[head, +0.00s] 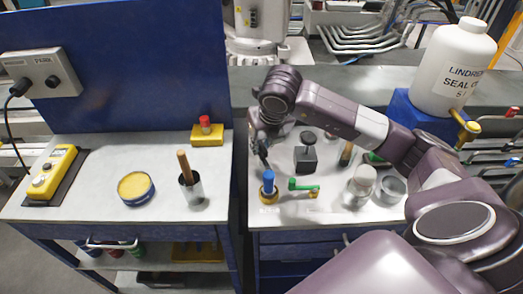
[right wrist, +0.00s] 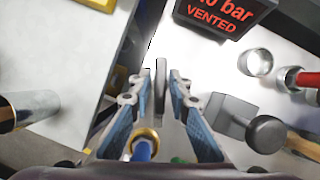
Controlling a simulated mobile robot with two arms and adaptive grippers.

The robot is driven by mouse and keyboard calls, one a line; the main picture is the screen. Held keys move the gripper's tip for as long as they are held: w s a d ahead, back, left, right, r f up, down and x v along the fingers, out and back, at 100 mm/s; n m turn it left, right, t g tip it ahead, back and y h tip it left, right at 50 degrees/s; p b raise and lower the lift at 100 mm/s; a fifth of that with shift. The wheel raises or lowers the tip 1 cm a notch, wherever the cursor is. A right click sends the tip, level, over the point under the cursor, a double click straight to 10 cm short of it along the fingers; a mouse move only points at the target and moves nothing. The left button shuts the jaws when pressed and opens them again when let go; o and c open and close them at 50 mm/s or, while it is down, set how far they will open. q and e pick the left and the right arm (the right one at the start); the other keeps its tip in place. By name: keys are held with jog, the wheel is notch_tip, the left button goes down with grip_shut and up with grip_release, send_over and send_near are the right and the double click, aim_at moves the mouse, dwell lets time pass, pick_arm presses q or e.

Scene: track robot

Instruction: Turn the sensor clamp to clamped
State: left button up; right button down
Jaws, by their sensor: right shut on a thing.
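My right gripper (head: 262,158) reaches down over the right-hand bench, just behind a blue-topped piece (head: 268,180) with a brass base. In the right wrist view its two fingers (right wrist: 156,82) stand either side of a thin dark grey bar (right wrist: 161,76), and it is shut on that bar. The blue piece with its brass ring (right wrist: 143,146) shows low between the fingers. I cannot tell for certain which part is the sensor clamp or how it is turned. A green-handled brass valve (head: 303,186) sits right of the blue piece. My left gripper is out of view.
A display reading "VENTED" (right wrist: 225,12) stands beyond the fingers in the right wrist view.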

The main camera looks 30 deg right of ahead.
aim_at(265, 168)
jog(key=shift+w+r+m+h+b, duration=0.15)
jog(key=shift+m+h+b, duration=0.2)
jog(key=shift+m, duration=0.45)
jog(key=shift+d, duration=0.1)
jog(key=c, duration=1.8)
grip_release()
jog(key=v, duration=1.2)
